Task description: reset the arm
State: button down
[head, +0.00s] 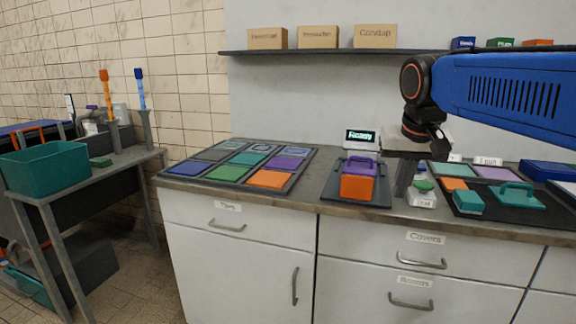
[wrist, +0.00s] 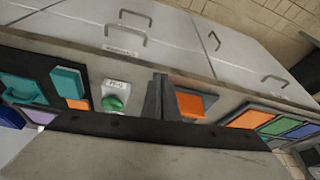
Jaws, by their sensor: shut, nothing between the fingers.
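My blue arm (head: 510,90) reaches in from the right side of the head view. My gripper (head: 401,190) points down above the counter, between an orange box with a purple handle (head: 358,186) and a small white unit with a green button (head: 422,190). Its fingers are together with nothing between them. In the wrist view my gripper (wrist: 157,100) shows as a dark upright shape, with the orange box (wrist: 190,104) right of it and the green button (wrist: 112,102) left of it.
A tray of coloured tiles (head: 240,165) lies left on the counter (head: 320,203). A dark mat with teal pieces (head: 515,195) lies right. A small display (head: 361,139) reads "Ready". A shelf (head: 310,51) holds several boxes. A side table with a teal bin (head: 45,170) stands left.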

jog(key=s+d+f+n, duration=0.2)
jog(key=s+d+f, duration=0.1)
jog(key=s+f, duration=1.8)
jog(key=shift+s+t+y, duration=0.15)
jog(key=shift+t+y, duration=0.15)
